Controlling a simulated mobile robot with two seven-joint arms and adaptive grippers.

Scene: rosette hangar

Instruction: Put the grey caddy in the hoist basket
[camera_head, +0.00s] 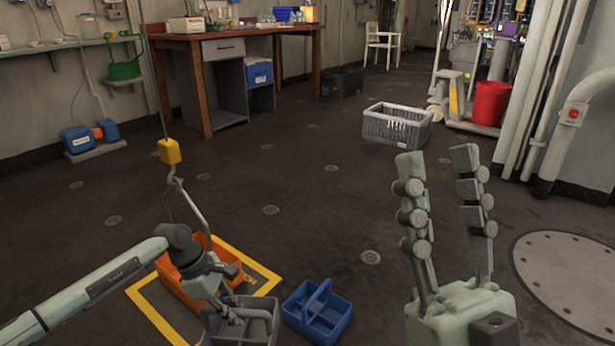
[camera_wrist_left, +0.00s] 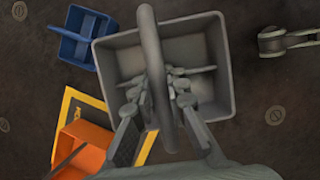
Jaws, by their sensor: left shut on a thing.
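The grey caddy (camera_head: 262,322) is at the bottom of the head view. Its handle arches across the left wrist view, above its open compartments (camera_wrist_left: 218,70). My left gripper (camera_head: 232,316) is shut on that handle. In the left wrist view the caddy looks much larger than the blue caddy, so it appears raised off the floor. The orange hoist basket (camera_head: 222,252) stands just behind and left of it, partly hidden by my left arm; it also shows in the left wrist view (camera_wrist_left: 85,150). My right gripper (camera_head: 436,158) is open and empty, fingers upward.
A blue caddy (camera_head: 318,310) stands on the floor right of the grey one. A yellow-bordered square (camera_head: 262,278) lies under the basket. The hoist's yellow block (camera_head: 169,151) and hook hang above it. A grey crate (camera_head: 397,124) stands farther back; the middle floor is clear.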

